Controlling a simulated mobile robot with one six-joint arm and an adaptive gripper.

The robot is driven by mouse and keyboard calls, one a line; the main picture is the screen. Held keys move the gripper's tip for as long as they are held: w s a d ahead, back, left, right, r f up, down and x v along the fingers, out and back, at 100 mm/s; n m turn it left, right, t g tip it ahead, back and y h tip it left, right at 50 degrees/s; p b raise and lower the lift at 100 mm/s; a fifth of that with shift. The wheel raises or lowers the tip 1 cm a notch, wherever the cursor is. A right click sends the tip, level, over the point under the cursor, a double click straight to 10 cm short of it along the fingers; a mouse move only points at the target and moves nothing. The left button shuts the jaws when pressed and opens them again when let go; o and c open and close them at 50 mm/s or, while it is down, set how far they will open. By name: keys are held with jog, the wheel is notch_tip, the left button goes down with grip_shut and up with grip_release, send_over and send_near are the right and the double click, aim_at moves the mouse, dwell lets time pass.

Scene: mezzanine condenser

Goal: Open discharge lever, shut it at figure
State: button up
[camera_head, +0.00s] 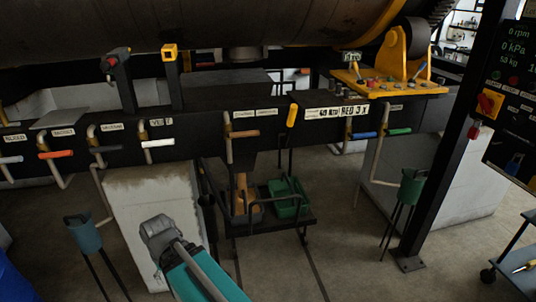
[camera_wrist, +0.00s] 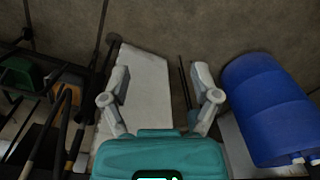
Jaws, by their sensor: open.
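Several levers hang along the dark beam under the drum in the head view. A yellow-handled lever (camera_head: 292,115) stands upright beside a sign (camera_head: 336,112) that seems to read "50 KG RED 3 X". A brown-handled lever (camera_head: 245,134) lies level to its left, above a chute. The tags are too small to tell which is the discharge lever. The display (camera_head: 516,50) at the right reads 0 rpm, 0 kPa and about 53 kg. My gripper (camera_head: 158,228) is low at centre left, away from the levers. In the wrist view my gripper (camera_wrist: 161,74) is open and empty.
A cart with a green bin (camera_head: 288,197) stands below the chute. Pale blocks (camera_head: 155,195) support the beam. A dark post (camera_head: 455,130) stands at the right. A blue barrel (camera_wrist: 268,105) lies right of my gripper in the wrist view. Open floor shows in front.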

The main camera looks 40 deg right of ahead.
jog(key=w+d+r+m+t+y+p, duration=0.2)
jog(key=w+d+r+m+t+y, duration=0.25)
jog(key=w+d+m, duration=0.7)
jog(key=w+d+r+m+t+h, duration=0.1)
jog(key=w+d+r+m+t, duration=0.2)
jog(key=d, duration=0.6)
jog(key=w+d+r+m+t, duration=0.25)
jog(key=d+r+m, duration=0.2)
jog(key=d, duration=0.45)
jog(key=m+t+h+p, duration=0.2)
jog(key=m+t+h, duration=0.65)
jog(key=m, duration=1.15)
send_near(294, 117)
jog(key=s+a+r+g+h, duration=0.1)
jog(key=s+a+g+h, duration=0.1)
jog(key=shift+w+r, duration=0.1)
jog(key=shift+w, duration=0.05)
jog(key=shift+w, duration=0.1)
jog(key=x, duration=1.3)
jog(key=shift+w, duration=0.35)
